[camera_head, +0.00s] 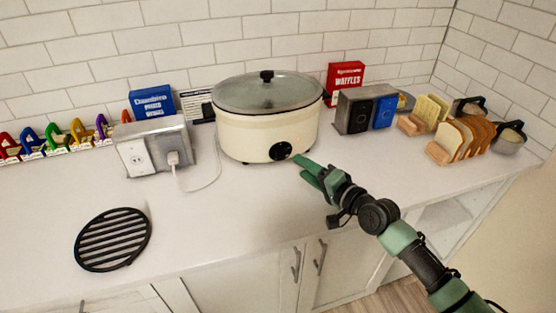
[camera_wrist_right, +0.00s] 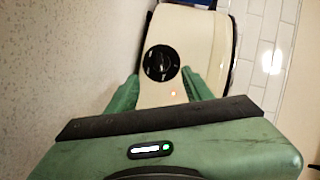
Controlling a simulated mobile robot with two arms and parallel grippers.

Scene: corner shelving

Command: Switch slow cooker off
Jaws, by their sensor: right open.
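The cream slow cooker (camera_head: 245,135) stands against the tiled wall with its glass lid (camera_head: 267,92) on. Its black control dial (camera_head: 280,151) is on the front, low down. My left gripper is out of view.
A metal outlet box (camera_head: 150,148) with a plugged-in cord stands left of the cooker. A toaster (camera_head: 352,112), a blue box (camera_head: 384,112) and bread racks (camera_head: 460,140) are to the right. A black round grate (camera_head: 113,239) lies at the front left. The counter between is clear.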

